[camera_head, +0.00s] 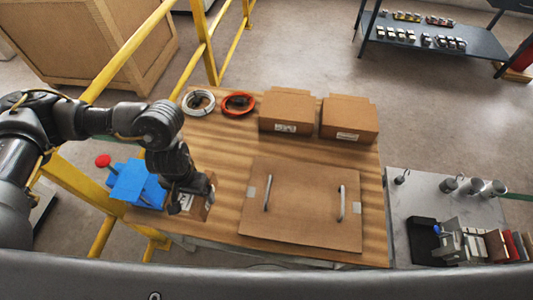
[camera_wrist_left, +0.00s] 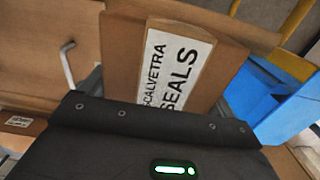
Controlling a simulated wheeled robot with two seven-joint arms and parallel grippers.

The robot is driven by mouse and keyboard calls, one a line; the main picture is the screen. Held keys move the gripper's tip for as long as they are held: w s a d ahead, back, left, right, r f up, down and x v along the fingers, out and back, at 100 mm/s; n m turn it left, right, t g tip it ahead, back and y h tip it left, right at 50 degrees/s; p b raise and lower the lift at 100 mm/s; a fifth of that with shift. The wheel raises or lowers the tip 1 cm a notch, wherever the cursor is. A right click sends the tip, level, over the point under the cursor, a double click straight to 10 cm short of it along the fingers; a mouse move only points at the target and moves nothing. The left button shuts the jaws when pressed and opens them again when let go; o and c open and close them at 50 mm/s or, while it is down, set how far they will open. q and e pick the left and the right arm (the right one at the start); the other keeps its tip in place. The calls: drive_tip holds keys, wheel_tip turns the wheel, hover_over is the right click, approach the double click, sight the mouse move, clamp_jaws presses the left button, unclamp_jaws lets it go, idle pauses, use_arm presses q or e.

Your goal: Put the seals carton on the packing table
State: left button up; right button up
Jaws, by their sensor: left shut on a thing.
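My left gripper (camera_head: 190,197) is shut on the seals carton (camera_head: 206,207), a small brown box at the front left of the wooden table (camera_head: 220,165). I cannot tell whether the carton's underside touches the table top. The gripper and wrist hide part of the carton in the head view. My right gripper is out of view.
A flat brown panel (camera_head: 300,205) with two handles covers the table's front middle.

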use_arm(q)
drive_tip(key=shift+s+a+f, duration=0.1)
drive_tip(key=shift+a+f, duration=0.05)
drive_tip(key=shift+a, duration=0.1)
drive_tip(key=shift+w+f+b, duration=0.2)
drive_tip(key=shift+w+b, duration=0.05)
drive_tip(key=shift+b, duration=0.15)
drive_tip(key=shift+w+a+f+b, duration=0.1)
drive_tip(key=shift+w+f+b, duration=0.45)
drive_tip(key=shift+b, duration=0.2)
drive_tip(key=w+f+b, duration=0.1)
drive_tip(key=w+f, duration=0.1)
drive_tip(key=w, duration=0.2)
drive_tip(key=w+a+f+b, duration=0.1)
drive_tip(key=w+f, duration=0.2)
drive_tip(key=w, duration=0.1)
drive_tip(key=w+a+f+b, duration=0.1)
drive_tip(key=w+f, duration=0.1)
drive_tip(key=w, duration=0.1)
drive_tip(key=shift+w+a+f, duration=0.1)
drive_tip(key=shift+w+f, duration=0.3)
wheel_tip(320, 180, down, 3)
drive_tip(key=shift+w+b, duration=0.15)
drive_tip(key=shift+b, duration=0.75)
drive_tip(key=shift+w+f, duration=0.1)
drive_tip(key=shift+f, duration=0.25)
